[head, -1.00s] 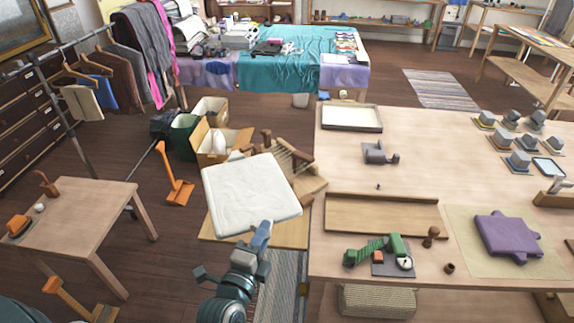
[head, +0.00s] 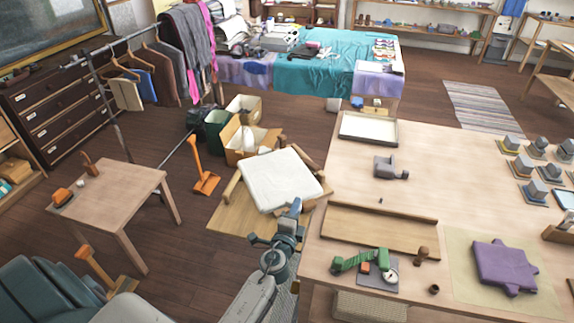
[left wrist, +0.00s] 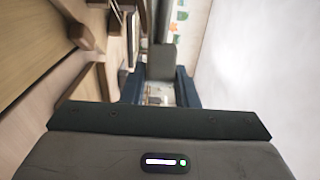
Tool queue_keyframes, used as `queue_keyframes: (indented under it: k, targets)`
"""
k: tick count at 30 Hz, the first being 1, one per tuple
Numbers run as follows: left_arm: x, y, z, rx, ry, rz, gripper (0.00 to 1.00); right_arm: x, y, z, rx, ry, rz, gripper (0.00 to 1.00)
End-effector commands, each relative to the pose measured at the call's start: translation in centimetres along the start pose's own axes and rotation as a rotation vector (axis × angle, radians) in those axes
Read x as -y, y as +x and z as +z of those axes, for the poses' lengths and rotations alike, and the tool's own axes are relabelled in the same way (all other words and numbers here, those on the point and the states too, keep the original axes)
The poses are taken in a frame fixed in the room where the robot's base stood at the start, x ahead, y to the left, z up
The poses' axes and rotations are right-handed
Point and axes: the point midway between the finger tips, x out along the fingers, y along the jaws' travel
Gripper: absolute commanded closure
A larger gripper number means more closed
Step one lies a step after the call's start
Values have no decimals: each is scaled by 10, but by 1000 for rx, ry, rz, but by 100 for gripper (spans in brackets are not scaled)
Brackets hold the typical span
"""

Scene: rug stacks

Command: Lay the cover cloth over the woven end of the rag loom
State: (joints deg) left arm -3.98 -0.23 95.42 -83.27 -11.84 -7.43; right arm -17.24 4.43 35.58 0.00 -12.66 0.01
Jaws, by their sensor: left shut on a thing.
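The white cover cloth (head: 280,178) is spread out nearly flat over the middle of the rag loom, a low wooden frame whose light board (head: 235,215) shows in front. Wooden loom parts stick out beyond the cloth's edges. My left gripper (head: 294,208) is shut on the cloth's near edge. In the left wrist view the cloth (left wrist: 245,70) fills the right side and wooden loom bars (left wrist: 95,45) show at left. The weave under the cloth is hidden, and I cannot tell whether the cloth rests on the loom. My right gripper is out of view.
A large worktable (head: 415,175) stands close right of the loom, with a tray (head: 367,128), green tool (head: 362,260) and purple piece (head: 503,266) on it. A cardboard box (head: 245,145) and orange dustpan (head: 205,182) lie behind and left. A small table (head: 115,190) stands left.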

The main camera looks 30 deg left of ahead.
Motion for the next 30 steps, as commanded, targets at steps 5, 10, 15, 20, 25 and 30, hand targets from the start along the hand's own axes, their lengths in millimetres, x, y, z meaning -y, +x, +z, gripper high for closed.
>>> queue_keyframes:
  k: [5, 10, 15, 20, 25, 30]
  targets:
    - [30, 72, 37, 72, 9, -6, 97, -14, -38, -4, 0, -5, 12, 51]
    - [41, 107, 57, 96, 5, -4, 97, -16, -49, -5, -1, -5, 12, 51]
    - [42, 116, 63, 99, 4, -3, 97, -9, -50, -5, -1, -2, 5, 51]
    - [42, 116, 63, 98, 3, -3, 97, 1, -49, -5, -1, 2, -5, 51]
    - [42, 115, 62, 97, -1, -1, 97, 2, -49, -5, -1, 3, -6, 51]
    - [34, 113, 61, 96, -3, 3, 97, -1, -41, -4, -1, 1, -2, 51]
